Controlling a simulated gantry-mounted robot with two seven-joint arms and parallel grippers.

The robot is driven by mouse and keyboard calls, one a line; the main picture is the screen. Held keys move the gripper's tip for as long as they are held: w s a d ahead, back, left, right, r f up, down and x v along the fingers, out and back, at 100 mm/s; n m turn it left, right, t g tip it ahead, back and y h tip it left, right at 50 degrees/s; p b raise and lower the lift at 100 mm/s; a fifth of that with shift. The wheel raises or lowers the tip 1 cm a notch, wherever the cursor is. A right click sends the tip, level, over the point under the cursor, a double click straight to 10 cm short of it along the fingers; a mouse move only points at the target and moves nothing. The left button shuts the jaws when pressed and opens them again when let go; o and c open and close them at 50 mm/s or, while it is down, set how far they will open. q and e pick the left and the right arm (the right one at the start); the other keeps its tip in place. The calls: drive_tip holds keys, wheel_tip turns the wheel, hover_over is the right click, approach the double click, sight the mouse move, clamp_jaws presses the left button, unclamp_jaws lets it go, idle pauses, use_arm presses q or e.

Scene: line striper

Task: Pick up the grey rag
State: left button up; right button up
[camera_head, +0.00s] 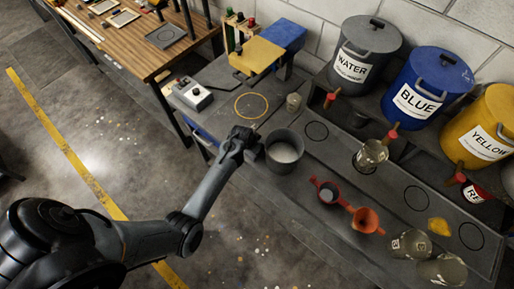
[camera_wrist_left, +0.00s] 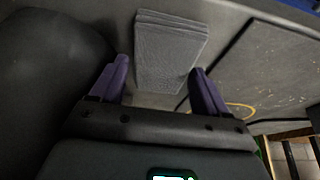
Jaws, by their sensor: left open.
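The grey rag (camera_wrist_left: 168,45) shows in the left wrist view as a folded, textured grey cloth on the dark grey bench surface. My left gripper (camera_wrist_left: 157,74) is open, with one purple finger on each side of the rag's near part. I cannot tell whether the fingers touch it. In the head view my left gripper (camera_head: 243,143) is at the bench's front edge, just left of the grey bucket, and the rag cannot be made out there. My right gripper is not in view.
The grey bucket (camera_head: 284,151) with pale contents stands close beside my left gripper. A yellow ring (camera_head: 251,105) is marked on the bench behind. A red cup (camera_head: 327,190), an orange funnel (camera_head: 366,220) and glass jars stand to the right. Labelled drums line the back.

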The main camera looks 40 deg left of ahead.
use_arm(q)
drive_tip(key=shift+w+f, duration=0.1)
drive_tip(key=shift+f, duration=0.25)
drive_tip(key=c, duration=0.7)
drive_tip(key=shift+r, duration=0.1)
